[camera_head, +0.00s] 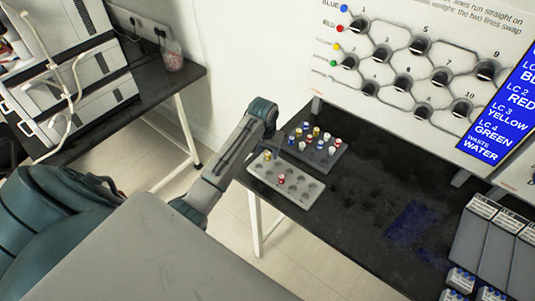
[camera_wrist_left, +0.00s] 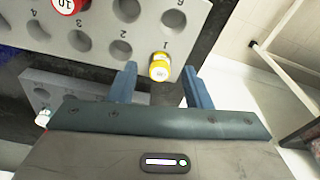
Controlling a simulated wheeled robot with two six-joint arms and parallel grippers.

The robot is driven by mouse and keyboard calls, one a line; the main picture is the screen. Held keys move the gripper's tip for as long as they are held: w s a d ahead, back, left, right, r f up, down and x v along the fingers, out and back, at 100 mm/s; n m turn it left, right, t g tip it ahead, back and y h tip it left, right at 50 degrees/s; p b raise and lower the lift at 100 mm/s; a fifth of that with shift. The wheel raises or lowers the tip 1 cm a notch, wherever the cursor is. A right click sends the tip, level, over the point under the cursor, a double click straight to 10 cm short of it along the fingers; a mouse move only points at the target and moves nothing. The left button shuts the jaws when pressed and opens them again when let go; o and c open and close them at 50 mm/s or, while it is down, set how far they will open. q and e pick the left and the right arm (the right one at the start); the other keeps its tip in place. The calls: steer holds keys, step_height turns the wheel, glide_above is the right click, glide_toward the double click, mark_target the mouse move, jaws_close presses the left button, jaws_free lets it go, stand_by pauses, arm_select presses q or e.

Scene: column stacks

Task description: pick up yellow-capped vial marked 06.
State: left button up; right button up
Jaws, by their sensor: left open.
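A yellow-capped vial (camera_wrist_left: 159,68) stands in the hole by the number 1 of a light grey rack (camera_wrist_left: 100,25). The mark on its cap is too small to read. In the head view a yellow-capped vial (camera_head: 267,155) stands at the far left end of the light rack (camera_head: 298,196). My left gripper (camera_wrist_left: 160,80) is open, with one finger on each side of the yellow-capped vial in the wrist view. It does not look closed on it. In the head view, my left wrist is above this end of the rack. My right gripper is not in view.
A red-capped vial (camera_head: 281,179) stands in the same rack; its cap reads 30 in the wrist view (camera_wrist_left: 67,4). A darker rack (camera_head: 325,163) with several vials is just behind.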

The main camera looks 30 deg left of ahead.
arm_select(q)
steer(key=shift+f, duration=0.5)
jaws_close()
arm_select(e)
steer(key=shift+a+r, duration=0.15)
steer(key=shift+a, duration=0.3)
arm_select(q)
steer(key=shift+r, duration=0.15)
